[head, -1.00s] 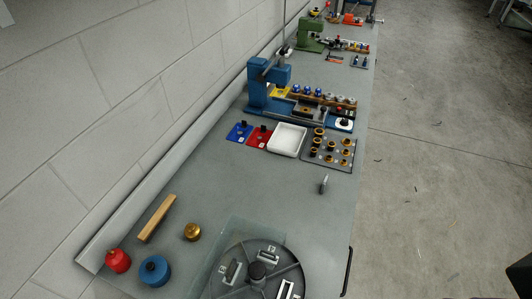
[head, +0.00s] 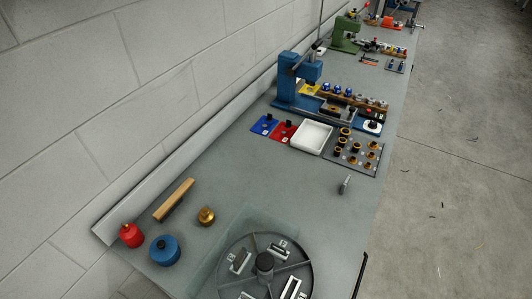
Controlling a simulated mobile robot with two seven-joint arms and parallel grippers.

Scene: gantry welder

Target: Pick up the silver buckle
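A round dark grey tray (head: 235,289) with a black centre knob (head: 265,262) lies at the near end of the bench, cut by the bottom edge. Its sections hold small metal pieces: one at the upper left (head: 240,262), one at the upper right (head: 278,250) and a silvery rectangular one (head: 291,288) at the lower right. Any of these may be the silver buckle; they are too small to tell. A small silver pin-like piece (head: 345,185) is on the open bench to the right. Neither of my grippers shows.
A red pot (head: 131,236), blue pot (head: 165,251), brass knob (head: 206,216) and wooden-handled brush (head: 173,200) stand left of the tray. A blue press (head: 298,82), white tray (head: 312,137) and holder of rings (head: 350,155) are farther back.

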